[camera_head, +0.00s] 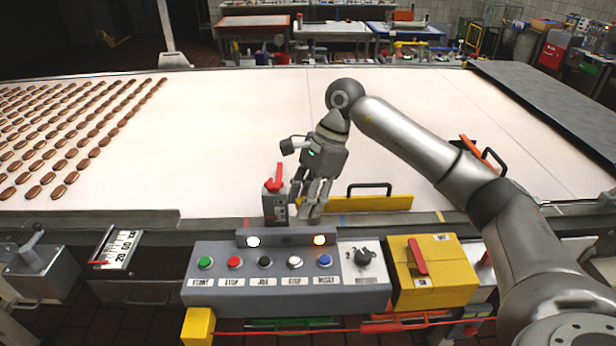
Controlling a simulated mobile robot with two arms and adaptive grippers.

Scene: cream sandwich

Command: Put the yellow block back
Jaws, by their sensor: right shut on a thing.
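A long yellow block (370,204) with a black handle on top lies along the front edge of the white conveyor belt. My right gripper (314,200) points down at the block's left end. Its fingers are shut on that end and hide part of it. A small grey box with a red lever (275,203) stands just left of the fingers. My left gripper is not in view.
A control panel (285,289) with several coloured buttons and a yellow switch box (436,275) stand in front of the belt. Rows of brown cookies (60,135) lie on the belt at left. The belt's middle is clear. A grey plate (545,100) lies at right.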

